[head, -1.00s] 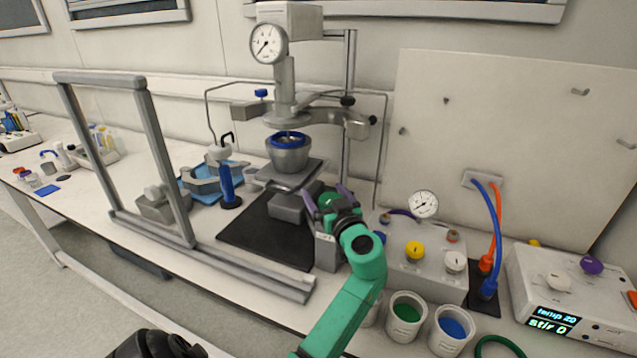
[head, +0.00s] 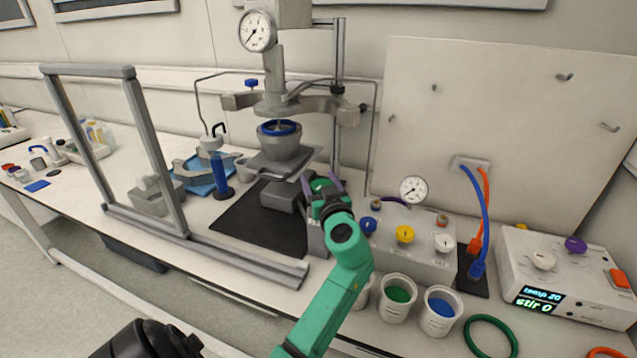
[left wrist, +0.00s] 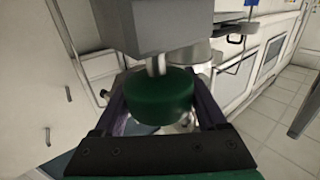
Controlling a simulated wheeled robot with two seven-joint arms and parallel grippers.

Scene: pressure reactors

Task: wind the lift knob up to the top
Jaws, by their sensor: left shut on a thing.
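The lift knob is a green round knob (left wrist: 160,95) on a short metal shaft under a grey block, seen large in the left wrist view. In the head view it shows as a small green patch (head: 320,184) at the front of the lift. My left gripper (head: 322,186) is shut on it, with one finger on each side. The lift's grey platform (head: 308,160) carries a metal vessel (head: 281,147) with a blue ring at its rim. The vessel stands below the grey reactor head (head: 275,103), with a visible gap. My right gripper is out of view.
A grey control box (head: 425,262) with coloured knobs stands right of the lift. White cups with green (head: 397,312) and blue (head: 438,325) contents stand in front of it. A grey frame (head: 152,130) and a blue-handled tool (head: 220,175) are to the left.

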